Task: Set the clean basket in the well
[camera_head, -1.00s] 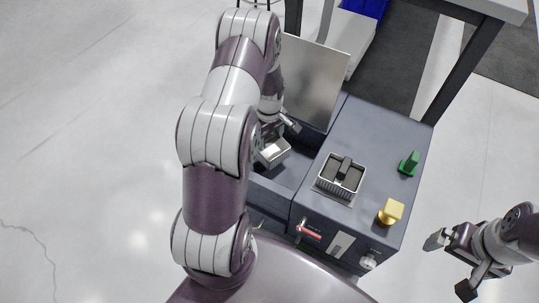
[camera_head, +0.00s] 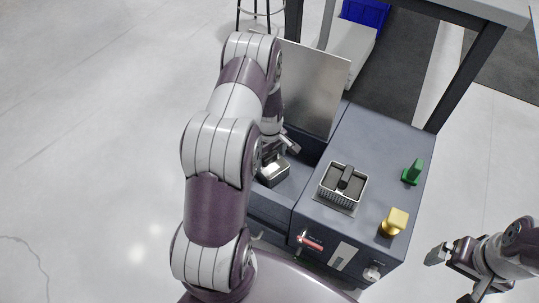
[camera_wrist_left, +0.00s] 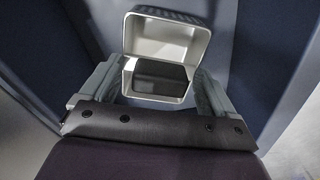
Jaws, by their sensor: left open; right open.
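A small metal basket (camera_head: 273,178) with a pale inner wall is in the dark recessed well (camera_head: 296,184) at the left of the grey cabinet. In the left wrist view the basket (camera_wrist_left: 168,45) has a dark block in it. My left gripper (camera_head: 279,150) is open at this basket, with a finger on each side in the wrist view (camera_wrist_left: 156,88). Whether the basket rests on the well floor is hidden. A second metal basket (camera_head: 329,191) with a dark handle stands on the cabinet top. My right gripper (camera_head: 448,256) is open and empty, right of the cabinet.
An upright metal panel (camera_head: 312,88) stands behind the well. A green knob (camera_head: 412,173) and a yellow knob (camera_head: 395,222) stand on the cabinet top (camera_head: 378,150). A red lever (camera_head: 311,243) is on its front. A table leg (camera_head: 464,75) stands behind.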

